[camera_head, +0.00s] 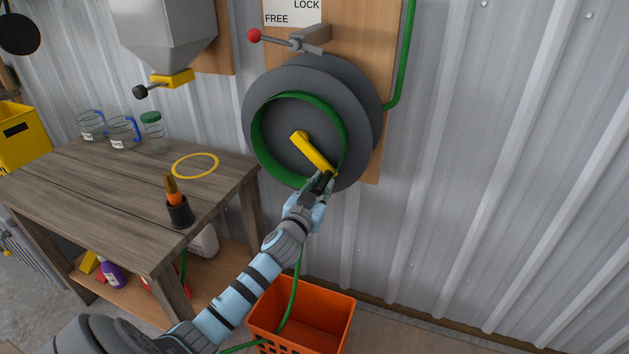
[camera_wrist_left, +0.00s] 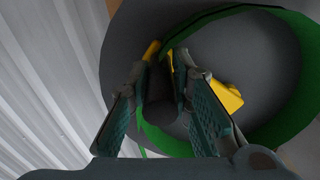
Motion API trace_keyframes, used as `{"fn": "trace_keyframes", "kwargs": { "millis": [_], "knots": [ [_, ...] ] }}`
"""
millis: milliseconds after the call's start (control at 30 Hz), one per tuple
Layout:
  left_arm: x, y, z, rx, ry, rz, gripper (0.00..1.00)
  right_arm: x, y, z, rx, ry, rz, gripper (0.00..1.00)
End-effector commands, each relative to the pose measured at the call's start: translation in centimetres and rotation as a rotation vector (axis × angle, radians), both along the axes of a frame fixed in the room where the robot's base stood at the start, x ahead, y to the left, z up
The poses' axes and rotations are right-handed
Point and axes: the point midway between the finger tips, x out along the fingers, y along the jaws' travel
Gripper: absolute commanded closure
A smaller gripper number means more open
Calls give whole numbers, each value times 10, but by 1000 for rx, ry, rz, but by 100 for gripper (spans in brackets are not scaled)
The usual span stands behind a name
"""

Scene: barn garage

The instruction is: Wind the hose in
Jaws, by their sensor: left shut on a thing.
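A grey hose reel (camera_head: 362,110) is mounted on a wooden board on the wall, with green hose (camera_head: 257,128) around its drum. A yellow crank arm (camera_head: 312,151) slants from the hub down to the right. My left gripper (camera_head: 322,183) is shut on the crank's dark handle at the lower right of the reel. In the left wrist view the dark handle (camera_wrist_left: 160,85) sits between the fingers. The green hose (camera_head: 293,290) hangs down to an orange crate (camera_head: 262,312). A lever with a red knob (camera_head: 254,35) sits above the reel, under a LOCK/FREE sign (camera_head: 292,12). My right gripper is out of view.
A wooden table (camera_head: 95,178) at left bears glass jars (camera_head: 123,133), a yellow ring (camera_head: 195,166) and a black cup (camera_head: 180,212) with an orange-handled tool. A grey hopper (camera_head: 165,35) hangs above it.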

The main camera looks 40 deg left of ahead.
Motion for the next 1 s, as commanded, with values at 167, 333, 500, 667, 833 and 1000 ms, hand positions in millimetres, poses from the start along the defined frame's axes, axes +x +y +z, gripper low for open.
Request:
{"fn": "trace_keyframes", "kwargs": {
  "millis": [167, 333, 500, 667, 833, 1000],
  "knots": [
    [2, 6, -16, 156, 47, -14, 100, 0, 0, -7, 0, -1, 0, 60],
    [-1, 20, -27, 315, 89, -16, 100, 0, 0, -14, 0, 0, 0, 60],
    [-6, 37, -35, 470, 131, -15, 100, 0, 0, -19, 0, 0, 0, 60],
    [-11, 54, -39, 616, 172, -14, 100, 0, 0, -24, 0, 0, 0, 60],
    [-16, 73, -41, 773, 215, -13, 100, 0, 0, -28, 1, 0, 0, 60],
    [-21, 91, -39, 929, 257, -13, 100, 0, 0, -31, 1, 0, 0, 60]
  ]
}}
